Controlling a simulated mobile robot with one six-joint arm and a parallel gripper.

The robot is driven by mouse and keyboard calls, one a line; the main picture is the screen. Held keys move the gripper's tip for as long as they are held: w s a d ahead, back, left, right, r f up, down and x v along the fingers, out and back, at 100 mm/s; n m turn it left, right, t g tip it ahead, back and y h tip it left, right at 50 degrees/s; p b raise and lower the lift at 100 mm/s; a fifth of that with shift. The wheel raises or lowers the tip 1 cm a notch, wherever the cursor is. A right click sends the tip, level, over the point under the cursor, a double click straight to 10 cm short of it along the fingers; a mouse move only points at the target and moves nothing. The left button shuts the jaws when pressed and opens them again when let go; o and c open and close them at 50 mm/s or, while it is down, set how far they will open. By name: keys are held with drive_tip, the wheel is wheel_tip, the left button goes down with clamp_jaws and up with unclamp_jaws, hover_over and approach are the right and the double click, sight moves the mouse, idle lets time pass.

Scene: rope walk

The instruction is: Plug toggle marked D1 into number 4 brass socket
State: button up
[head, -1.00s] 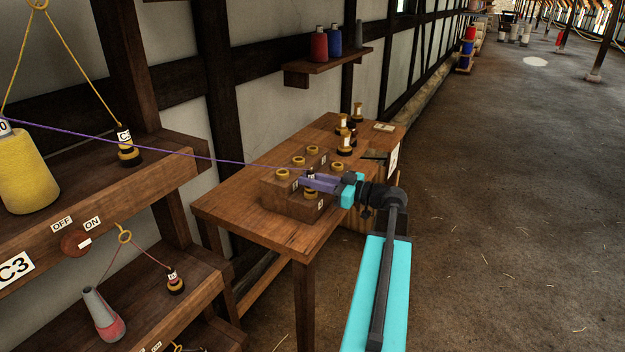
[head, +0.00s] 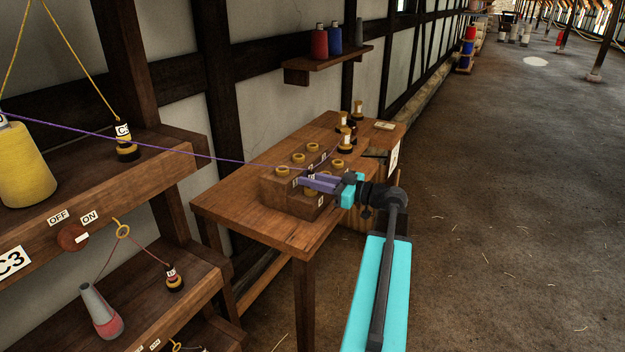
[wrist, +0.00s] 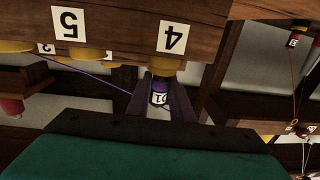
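The toggle marked D1 (wrist: 159,94) has a white label and a purple cap, and shows upside down between the two fingers of my gripper (wrist: 160,104) in the wrist view. The fingers close on its sides. Its end lies in line with the brass socket (wrist: 166,66) under the number 4 label (wrist: 172,37); I cannot tell if it is inside the ring. In the head view my gripper (head: 305,181) is at the near side of the wooden socket block (head: 285,196), and its fingers mostly hide the toggle. A purple line (head: 150,146) runs from there to the left.
Other brass sockets (head: 283,170) sit on the stepped block. Wooden shelves with a yellow spool (head: 22,165) are at left.

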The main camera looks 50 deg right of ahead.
drive_tip(key=shift+s, duration=0.1)
idle(0.3)
drive_tip(key=shift+b+v, duration=0.7)
drive_tip(key=shift+v, duration=0.65)
drive_tip(key=shift+b+v, duration=1.55)
drive_tip(key=shift+v, duration=2.55)
